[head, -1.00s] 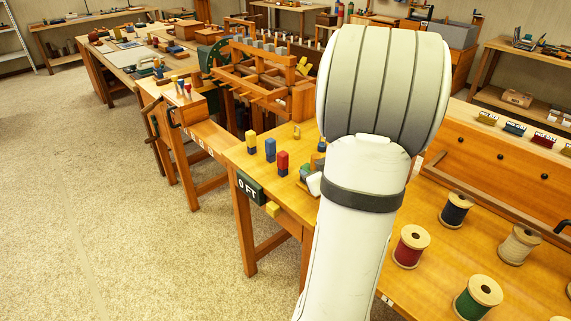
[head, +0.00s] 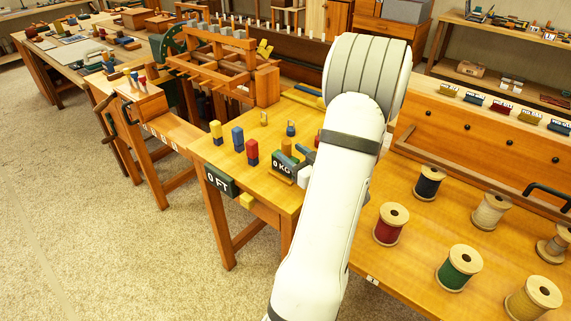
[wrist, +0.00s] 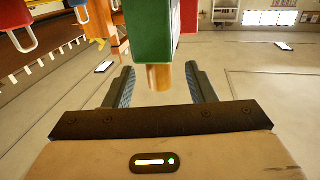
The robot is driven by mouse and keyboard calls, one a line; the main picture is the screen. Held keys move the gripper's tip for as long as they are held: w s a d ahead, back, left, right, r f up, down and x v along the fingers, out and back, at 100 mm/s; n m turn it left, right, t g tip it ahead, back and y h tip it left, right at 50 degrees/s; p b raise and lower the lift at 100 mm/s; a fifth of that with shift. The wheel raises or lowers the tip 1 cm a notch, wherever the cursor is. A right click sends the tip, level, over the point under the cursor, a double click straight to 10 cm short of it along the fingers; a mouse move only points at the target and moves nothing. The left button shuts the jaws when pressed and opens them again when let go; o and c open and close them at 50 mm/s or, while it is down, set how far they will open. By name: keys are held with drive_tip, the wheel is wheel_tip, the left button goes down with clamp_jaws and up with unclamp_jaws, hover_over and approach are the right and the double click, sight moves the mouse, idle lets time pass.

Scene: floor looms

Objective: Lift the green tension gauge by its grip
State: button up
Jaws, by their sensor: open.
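The green tension gauge (wrist: 153,35) is a green block at the top centre of the wrist view. Its short wooden grip (wrist: 159,78) points down the picture between the fingers of my gripper (wrist: 160,85). The fingers are apart, with a gap on each side of the grip; I cannot tell how deep the grip sits between them. In the head view, part of my gripper shows at the table beside the "0 KG" sign (head: 283,166).
Blue, red and yellow blocks (head: 238,139) stand left of my gripper on the table. A red block (wrist: 188,16) shows close behind the green gauge. Thread spools, including a red one (head: 391,224), stand right of my arm. A wooden loom (head: 225,65) stands behind.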

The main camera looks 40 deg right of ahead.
sight(290, 151)
drive_tip(key=w, duration=0.3)
drive_tip(key=shift+w+d+f, duration=0.1)
drive_tip(key=shift+d, duration=0.15)
drive_tip(key=shift+c, duration=0.2)
clamp_jaws()
